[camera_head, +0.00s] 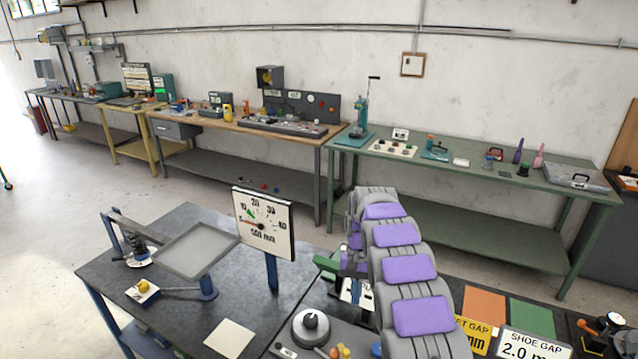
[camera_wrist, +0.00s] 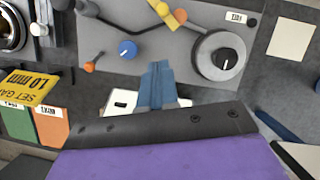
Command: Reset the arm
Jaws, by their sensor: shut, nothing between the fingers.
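My arm, with grey links and purple pads, shows in the head view, raised in front of the dark workbench (camera_head: 215,225). It hides part of the bench's right side and most of my gripper. In the wrist view my gripper (camera_wrist: 157,72) shows as blue-grey fingers, close together with nothing between them. The fingers are over a grey panel (camera_wrist: 115,22) with a blue knob (camera_wrist: 127,49) on its left and a round grey dial (camera_wrist: 221,55) on its right. I cannot tell their height above the panel.
A gauge sign (camera_head: 264,222) on a blue post and a tilted grey tray (camera_head: 196,249) stand left of my arm. Gap labels (camera_head: 532,344) lie at right. A green table (camera_head: 480,195) and a wooden workbench (camera_head: 228,125) line the wall; open floor lies left.

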